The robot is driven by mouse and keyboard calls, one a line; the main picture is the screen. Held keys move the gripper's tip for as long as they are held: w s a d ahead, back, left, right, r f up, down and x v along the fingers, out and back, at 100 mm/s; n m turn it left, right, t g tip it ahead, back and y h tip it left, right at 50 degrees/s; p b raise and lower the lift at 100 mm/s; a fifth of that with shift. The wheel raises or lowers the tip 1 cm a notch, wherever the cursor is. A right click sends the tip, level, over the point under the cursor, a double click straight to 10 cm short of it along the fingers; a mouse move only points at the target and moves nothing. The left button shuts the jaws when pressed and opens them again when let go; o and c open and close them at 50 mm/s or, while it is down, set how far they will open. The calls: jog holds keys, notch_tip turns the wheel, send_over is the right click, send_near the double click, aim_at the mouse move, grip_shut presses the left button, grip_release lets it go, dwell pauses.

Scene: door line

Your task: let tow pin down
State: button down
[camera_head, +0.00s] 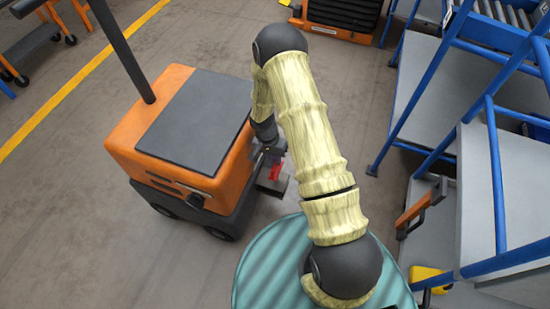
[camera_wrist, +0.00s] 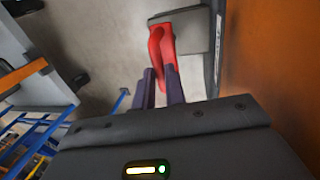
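The tow pin's red handle (camera_wrist: 160,45) is a looped shape in the upper middle of the wrist view. It also shows as a small red patch beside the orange tug (camera_head: 276,171) in the head view. My gripper (camera_wrist: 160,78) has its two dark fingers close together with red handle between them, so it looks shut on it. The grey hitch block (camera_wrist: 190,30) lies behind the handle at the tug's side. The pin's shaft is hidden, so I cannot tell how deep it sits.
The orange tug (camera_head: 180,130), with a dark top and a post, stands just left of my gripper. Its orange side (camera_wrist: 265,60) fills the right of the wrist view. Blue-framed racks (camera_head: 440,95) stand at right. Grey floor (camera_head: 60,200) is clear at left.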

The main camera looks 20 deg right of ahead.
notch_tip(320, 180, down, 8)
jog(key=b, duration=0.3)
jog(key=shift+b, duration=0.35)
jog(key=shift+r, duration=0.1)
jog(key=c, duration=1.5)
grip_release()
jog(key=shift+o, duration=0.2)
notch_tip(320, 180, up, 10)
jog(key=p, duration=0.3)
